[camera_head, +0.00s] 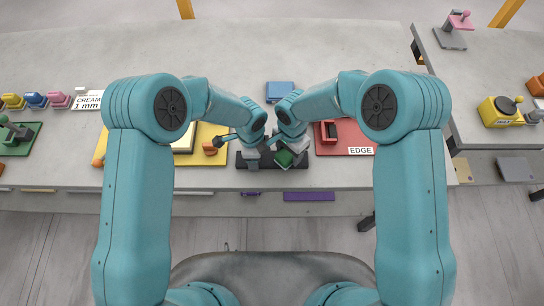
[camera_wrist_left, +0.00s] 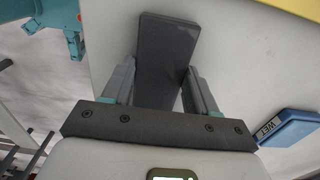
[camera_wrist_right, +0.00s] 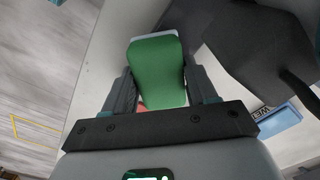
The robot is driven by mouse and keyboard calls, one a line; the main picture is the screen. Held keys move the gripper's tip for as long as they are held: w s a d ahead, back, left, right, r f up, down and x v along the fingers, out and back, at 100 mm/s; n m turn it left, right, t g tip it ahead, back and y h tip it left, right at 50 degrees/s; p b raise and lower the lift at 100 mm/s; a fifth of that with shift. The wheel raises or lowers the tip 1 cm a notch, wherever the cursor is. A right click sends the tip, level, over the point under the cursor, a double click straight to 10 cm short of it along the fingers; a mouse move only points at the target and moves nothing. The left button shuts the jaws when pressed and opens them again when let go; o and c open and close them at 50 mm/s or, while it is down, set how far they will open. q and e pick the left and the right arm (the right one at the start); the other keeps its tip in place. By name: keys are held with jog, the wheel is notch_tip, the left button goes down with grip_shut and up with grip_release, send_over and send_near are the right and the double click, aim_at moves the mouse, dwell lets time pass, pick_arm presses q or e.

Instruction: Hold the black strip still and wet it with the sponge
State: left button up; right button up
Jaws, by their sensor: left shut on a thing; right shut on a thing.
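The black strip (camera_head: 316,184) lies along the front edge of the slab in the head view, partly hidden by my grippers. My left gripper (camera_head: 252,160) is shut on the strip near its left part; in the left wrist view the dark strip (camera_wrist_left: 165,50) stands out between its fingers. My right gripper (camera_head: 290,156) is shut on the green sponge (camera_head: 284,159), over the strip's middle and beside my left gripper. In the right wrist view the sponge (camera_wrist_right: 157,68) shows a green face and a pale layer at its far end. Whether it touches the strip I cannot tell.
A blue pad (camera_head: 280,90) lies behind the grippers; its label in the left wrist view reads WET (camera_wrist_left: 268,128). A red tray (camera_head: 345,134) labelled EDGE is at right, a yellow mat (camera_head: 205,152) at left. The slab's back middle is clear.

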jog(key=shift+s+a+f, duration=0.1)
jog(key=shift+a+f, duration=0.05)
jog(key=shift+a, duration=1.15)
jog(key=shift+s+d+f, duration=0.1)
jog(key=shift+d+f, duration=0.05)
jog(key=shift+d, duration=0.5)
jog(key=shift+s+d+f, duration=0.1)
jog(key=shift+d+f, duration=0.05)
jog(key=shift+d, duration=2)
jog(key=shift+w+a+r, duration=0.15)
jog(key=shift+a+r, duration=0.05)
jog(key=shift+a, duration=1.3)
jog(key=shift+w+a+r, duration=0.1)
jog(key=shift+a+r, duration=0.05)
jog(key=shift+a, duration=1.3)
jog(key=r, duration=0.5)
jog(key=d+r, duration=0.1)
jog(key=r, duration=0.2)
jog(key=shift+w+r, duration=0.1)
jog(key=shift+w, duration=0.1)
jog(key=c, duration=0.5)
jog(key=shift+s+r, duration=0.15)
jog(key=shift+r, duration=0.5)
